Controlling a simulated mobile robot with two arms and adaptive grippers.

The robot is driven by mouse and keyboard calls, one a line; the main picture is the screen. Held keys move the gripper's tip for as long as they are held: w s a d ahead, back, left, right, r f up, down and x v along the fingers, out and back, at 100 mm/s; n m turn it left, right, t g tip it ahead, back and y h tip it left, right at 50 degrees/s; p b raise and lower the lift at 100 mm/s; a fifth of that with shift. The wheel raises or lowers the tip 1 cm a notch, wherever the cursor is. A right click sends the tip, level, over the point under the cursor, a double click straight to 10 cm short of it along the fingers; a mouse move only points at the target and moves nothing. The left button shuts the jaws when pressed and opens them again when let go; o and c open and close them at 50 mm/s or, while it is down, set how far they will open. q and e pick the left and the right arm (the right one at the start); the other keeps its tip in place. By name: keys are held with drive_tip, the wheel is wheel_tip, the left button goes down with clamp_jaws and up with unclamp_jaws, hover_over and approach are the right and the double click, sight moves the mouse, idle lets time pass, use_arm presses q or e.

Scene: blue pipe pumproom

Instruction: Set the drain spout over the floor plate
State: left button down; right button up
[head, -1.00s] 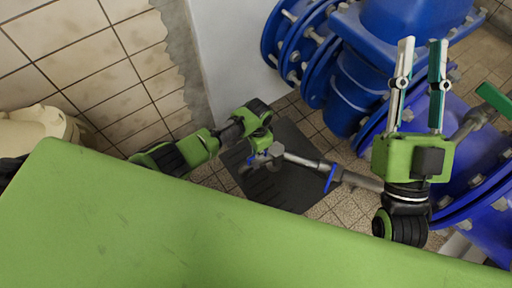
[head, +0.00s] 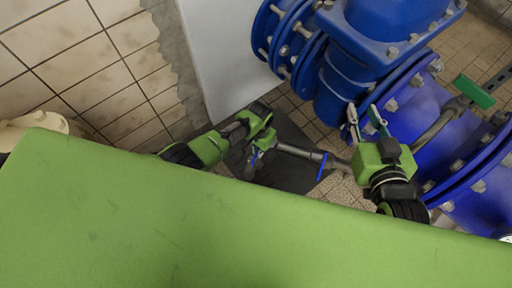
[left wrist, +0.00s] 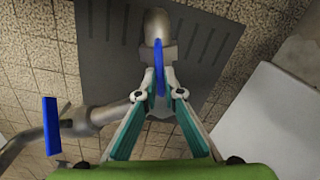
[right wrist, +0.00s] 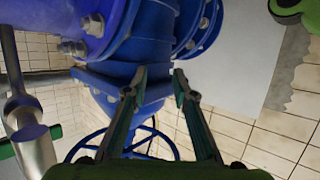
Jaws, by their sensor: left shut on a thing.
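The drain spout is a grey pipe (head: 300,152); in the left wrist view its elbow end (left wrist: 156,24) appears over the floor plate. The dark slotted floor plate (head: 291,180) lies on the tiles and also shows in the left wrist view (left wrist: 98,72). My left gripper (left wrist: 159,88) is shut on the spout's blue lever (left wrist: 158,66), just behind the elbow. In the head view my left gripper (head: 256,150) partly hides the spout end. My right gripper (head: 362,124) is open and empty, in front of the blue pipework; its parted fingers show in the right wrist view (right wrist: 157,82).
Large blue flanged pipes (head: 345,88) stand at the right. A second blue lever (left wrist: 51,125) sits on the grey pipework. A green handle (head: 474,91) is at far right. A white panel (head: 228,55) stands behind the plate. My green body covers the foreground.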

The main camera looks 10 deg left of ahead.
use_arm(q)
drive_tip(key=shift+s+d+n, duration=0.1)
drive_tip(key=shift+d+n, duration=0.2)
drive_tip(key=c, duration=2.2)
unclamp_jaws()
drive_tip(key=shift+r, duration=0.2)
wheel_tip(320, 180, up, 12)
drive_tip(key=shift+f, duration=0.2)
